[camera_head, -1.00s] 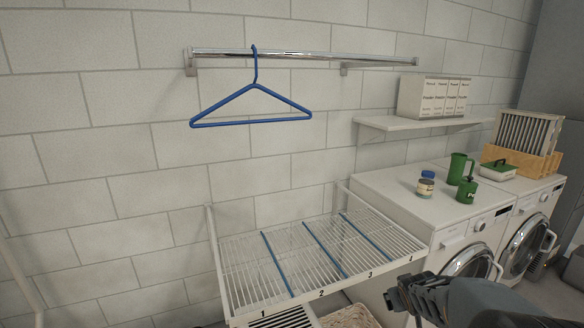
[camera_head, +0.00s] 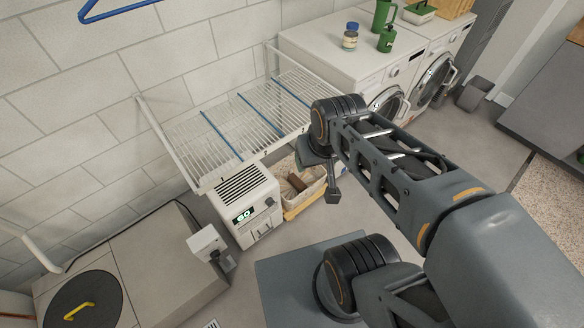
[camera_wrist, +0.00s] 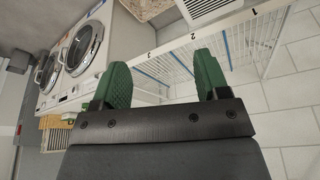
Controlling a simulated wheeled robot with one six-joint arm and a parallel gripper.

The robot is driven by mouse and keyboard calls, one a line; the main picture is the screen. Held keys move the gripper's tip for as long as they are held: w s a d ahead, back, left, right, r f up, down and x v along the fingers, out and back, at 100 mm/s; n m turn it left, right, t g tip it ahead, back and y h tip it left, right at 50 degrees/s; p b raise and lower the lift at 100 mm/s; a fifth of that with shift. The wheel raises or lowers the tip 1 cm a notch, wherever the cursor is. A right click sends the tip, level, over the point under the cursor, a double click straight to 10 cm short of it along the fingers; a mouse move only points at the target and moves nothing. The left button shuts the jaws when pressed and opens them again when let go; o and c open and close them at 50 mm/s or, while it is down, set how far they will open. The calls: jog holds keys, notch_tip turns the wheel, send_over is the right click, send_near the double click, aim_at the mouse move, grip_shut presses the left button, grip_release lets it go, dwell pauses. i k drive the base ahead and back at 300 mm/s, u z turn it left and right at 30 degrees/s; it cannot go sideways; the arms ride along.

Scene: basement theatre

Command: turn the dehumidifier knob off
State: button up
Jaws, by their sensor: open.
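In the wrist view, a grille and white edge of the dehumidifier (camera_wrist: 205,8) show at the top, with the knob out of sight. My gripper (camera_wrist: 160,64) is open and empty, its two green fingers apart. In the head view it is largely hidden by my wrist, right of the dehumidifier and apart from it.
The wire rack (camera_head: 215,128) overhangs the dehumidifier. A basket (camera_head: 305,186) stands right of it, and a white outlet box (camera_head: 206,243) is at its left. A lidded sump cover (camera_head: 84,300) lies at lower left. Washing machines (camera_head: 345,68) stand behind my arm.

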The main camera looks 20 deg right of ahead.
aim_at(269, 202)
jog(key=z, duration=0.15)
jog(key=k, duration=1.05)
jog(key=u, duration=0.2)
jog(key=i, duration=0.4)
jog(key=z, duration=0.05)
